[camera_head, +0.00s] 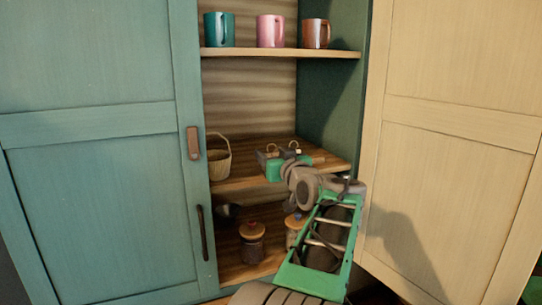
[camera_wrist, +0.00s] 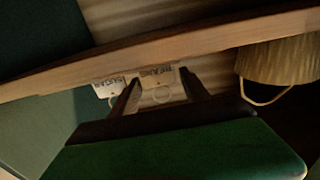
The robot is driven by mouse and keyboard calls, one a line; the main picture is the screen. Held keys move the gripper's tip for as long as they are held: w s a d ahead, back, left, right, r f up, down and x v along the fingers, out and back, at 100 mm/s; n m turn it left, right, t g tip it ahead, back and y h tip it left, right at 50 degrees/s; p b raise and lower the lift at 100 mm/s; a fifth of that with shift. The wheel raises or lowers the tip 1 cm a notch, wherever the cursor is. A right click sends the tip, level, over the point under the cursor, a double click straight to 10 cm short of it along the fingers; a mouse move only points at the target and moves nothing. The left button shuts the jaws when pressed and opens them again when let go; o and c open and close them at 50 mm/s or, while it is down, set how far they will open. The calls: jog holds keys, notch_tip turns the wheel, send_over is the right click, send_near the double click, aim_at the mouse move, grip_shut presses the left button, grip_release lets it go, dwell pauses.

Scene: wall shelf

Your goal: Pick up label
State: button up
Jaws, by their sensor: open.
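Two pale labels with dark lettering show in the wrist view. One label (camera_wrist: 160,76) lies between the two fingertips, with a round ring shape on it. The other label (camera_wrist: 108,86) is beside it on the left, partly behind the left finger. Its lettering seems to read "SUGAR"; the first one's text is too small to read surely. My gripper (camera_wrist: 159,84) is open, its dark fingers to either side of the first label. I cannot tell whether they touch it. In the head view my gripper (camera_head: 280,154) is over the middle shelf, and the labels are hard to make out.
A woven basket (camera_head: 218,160) stands left of my gripper on the middle shelf (camera_head: 240,181); it also shows in the wrist view (camera_wrist: 280,62). Mugs stand on the upper shelf (camera_head: 280,53). Jars (camera_head: 252,245) stand below. A teal door (camera_head: 95,150) and cream door (camera_head: 450,150) flank the opening.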

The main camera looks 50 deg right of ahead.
jog(key=shift+w+d, duration=0.25)
jog(key=shift+w, duration=0.05)
jog(key=shift+s, duration=0.1)
jog(key=c, duration=1.1)
jog(key=shift+r, duration=0.5)
notch_tip(320, 180, up, 3)
jog(key=shift+s+a+f, duration=0.15)
jog(key=s+a+r+b, duration=0.1)
jog(key=s+a+r, duration=0.3)
jog(key=s, duration=0.1)
jog(key=s+a+r, duration=0.5)
jog(key=shift+a+r+b, duration=0.1)
jog(key=shift+r+b, duration=0.05)
jog(key=shift+b, duration=0.2)
